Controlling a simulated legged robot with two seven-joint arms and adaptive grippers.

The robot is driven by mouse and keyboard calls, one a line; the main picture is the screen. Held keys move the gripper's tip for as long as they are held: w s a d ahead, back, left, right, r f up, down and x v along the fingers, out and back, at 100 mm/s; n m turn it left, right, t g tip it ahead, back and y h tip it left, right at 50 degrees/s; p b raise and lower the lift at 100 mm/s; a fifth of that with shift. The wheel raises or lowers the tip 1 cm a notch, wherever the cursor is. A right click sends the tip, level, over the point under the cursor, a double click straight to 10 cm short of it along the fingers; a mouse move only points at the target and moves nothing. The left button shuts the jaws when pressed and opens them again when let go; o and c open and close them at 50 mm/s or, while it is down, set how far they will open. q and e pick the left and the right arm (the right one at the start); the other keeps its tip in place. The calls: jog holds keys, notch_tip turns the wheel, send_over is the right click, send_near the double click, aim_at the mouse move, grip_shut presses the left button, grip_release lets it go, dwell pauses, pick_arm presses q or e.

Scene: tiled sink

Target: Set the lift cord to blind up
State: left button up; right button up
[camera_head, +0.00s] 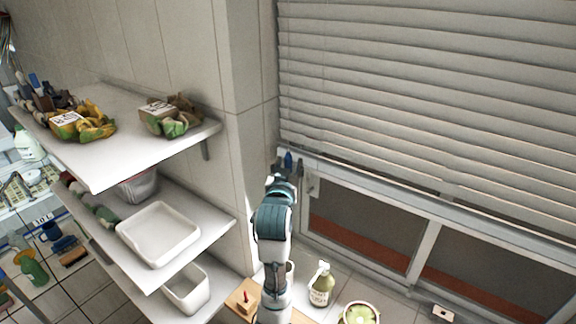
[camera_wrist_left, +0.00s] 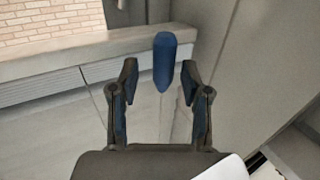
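The white slatted blind (camera_head: 430,90) hangs over the window at the right of the head view, its lower edge a little above the sliding panes. A small blue cord handle (camera_head: 288,159) hangs by the blind's left edge; in the left wrist view the blue handle (camera_wrist_left: 164,62) is upright, between and just beyond the fingertips. My left gripper (camera_head: 286,170) is raised at that handle. In the left wrist view the left gripper (camera_wrist_left: 160,75) is open, its fingers on either side of the handle with gaps showing. The cord itself cannot be made out. My right gripper is not in view.
Shelves (camera_head: 110,130) with wrapped bananas (camera_head: 85,122) and a white tray (camera_head: 158,234) stand left of the arm. A soap bottle (camera_head: 320,286) and a round green-filled dish (camera_head: 358,313) sit below the window. The wall corner is close to the gripper.

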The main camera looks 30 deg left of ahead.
pick_arm(q)
grip_shut()
jog(key=shift+s, duration=0.1)
jog(key=shift+a, duration=0.25)
notch_tip(320, 180, down, 20)
jog(key=b, duration=0.9)
jog(key=shift+d, duration=0.15)
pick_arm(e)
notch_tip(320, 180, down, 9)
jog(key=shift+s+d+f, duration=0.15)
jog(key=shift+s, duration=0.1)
pick_arm(q)
jog(key=shift+o, duration=1)
grip_release()
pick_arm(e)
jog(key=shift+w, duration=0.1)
